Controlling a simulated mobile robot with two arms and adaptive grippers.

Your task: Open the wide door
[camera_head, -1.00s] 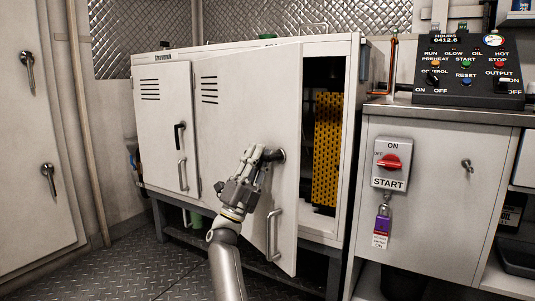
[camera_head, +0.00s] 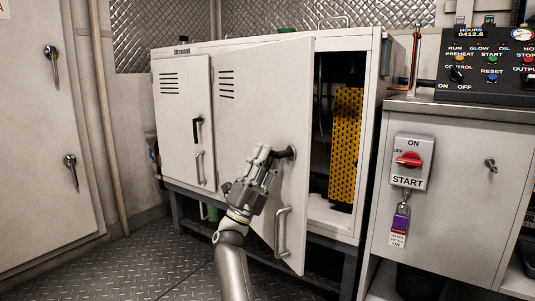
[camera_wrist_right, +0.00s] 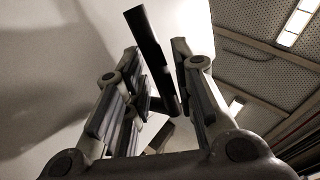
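The wide door (camera_head: 240,120) is the right-hand white door of the cabinet, and it stands partly open, swung outward. A dark gap shows between its free edge and the cabinet's right side. A black handle (camera_head: 286,153) sits near that edge, with a grey grab bar (camera_head: 282,232) lower down. My right gripper (camera_head: 264,157) is at the black handle, in front of the door. In the wrist view the dark handle bar (camera_wrist_right: 155,55) runs between the parted fingers of my right gripper (camera_wrist_right: 153,55), with gaps beside it. My left gripper is out of view.
The narrow left door (camera_head: 182,115) of the cabinet is shut. A yellow perforated panel (camera_head: 347,145) shows inside the opening. A grey console cabinet with a red switch (camera_head: 409,160) stands close on the right. Open metal floor (camera_head: 140,270) lies in front.

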